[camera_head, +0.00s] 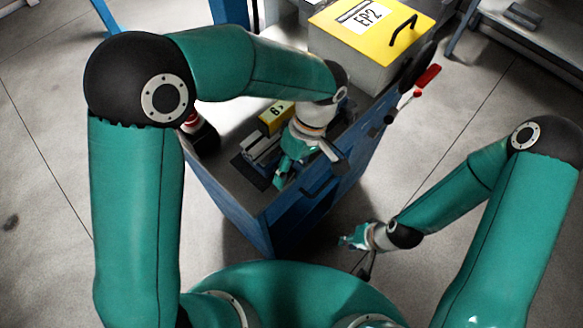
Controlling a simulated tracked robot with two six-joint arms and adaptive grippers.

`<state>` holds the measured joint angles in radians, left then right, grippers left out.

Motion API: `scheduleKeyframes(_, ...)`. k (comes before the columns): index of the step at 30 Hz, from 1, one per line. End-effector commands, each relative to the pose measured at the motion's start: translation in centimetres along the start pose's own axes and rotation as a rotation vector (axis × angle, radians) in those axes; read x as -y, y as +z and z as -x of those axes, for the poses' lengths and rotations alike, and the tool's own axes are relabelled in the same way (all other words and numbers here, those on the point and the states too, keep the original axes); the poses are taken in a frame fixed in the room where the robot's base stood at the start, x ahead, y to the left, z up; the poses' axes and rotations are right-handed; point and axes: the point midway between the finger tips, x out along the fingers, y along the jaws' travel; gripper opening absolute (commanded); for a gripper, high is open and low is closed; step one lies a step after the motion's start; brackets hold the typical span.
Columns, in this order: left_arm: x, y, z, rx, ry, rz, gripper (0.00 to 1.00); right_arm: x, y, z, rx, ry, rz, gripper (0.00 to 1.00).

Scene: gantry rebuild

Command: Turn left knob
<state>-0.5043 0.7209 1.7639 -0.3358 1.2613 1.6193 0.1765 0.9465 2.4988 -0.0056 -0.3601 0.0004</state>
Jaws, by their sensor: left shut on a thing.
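My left gripper (281,181) reaches down over the near right edge of the blue cart (262,232). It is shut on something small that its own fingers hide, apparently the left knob. The knob itself cannot be made out, nor how far it is turned. A grey railed device (262,150) sits on the cart top just left of this gripper. My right gripper (346,241) hangs low to the right of the cart, apart from it. Its fingers are too small and dark to tell open from shut.
A yellow-lidded box (375,28) marked EP2 stands at the cart's far end. A yellow block (276,117) marked 6 is behind the grey device. A red handle (427,79) sticks out on the cart's right side. The floor (480,125) at right is clear.

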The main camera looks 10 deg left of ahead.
Motion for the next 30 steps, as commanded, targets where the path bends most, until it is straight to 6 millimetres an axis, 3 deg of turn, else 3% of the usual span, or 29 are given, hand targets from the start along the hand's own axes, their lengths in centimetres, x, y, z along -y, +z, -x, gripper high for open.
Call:
scheduleKeyframes(5,-0.1,0.0,0.0,-0.001,0.004,0.0,0.07,0.0,0.0,-0.1,0.0,0.0,0.0,0.23)
scheduleKeyframes(6,-0.1,0.0,0.0,-0.001,0.004,0.0,0.45,0.0,0.0,-0.1,0.0,0.0,0.0,0.23)
scheduleKeyframes(10,-0.1,0.0,0.0,-0.001,0.004,-0.001,0.67,0.0,0.0,-0.1,0.0,0.0,0.0,0.23)
scheduleKeyframes(23,-0.1,0.0,0.6,-0.001,0.005,0.0,0.67,0.0,0.0,0.0,0.0,0.0,0.0,0.23)
scheduleKeyframes(30,-0.2,0.0,4.2,-0.002,0.009,-0.001,0.67,0.0,0.0,0.0,0.0,0.0,0.0,0.23)
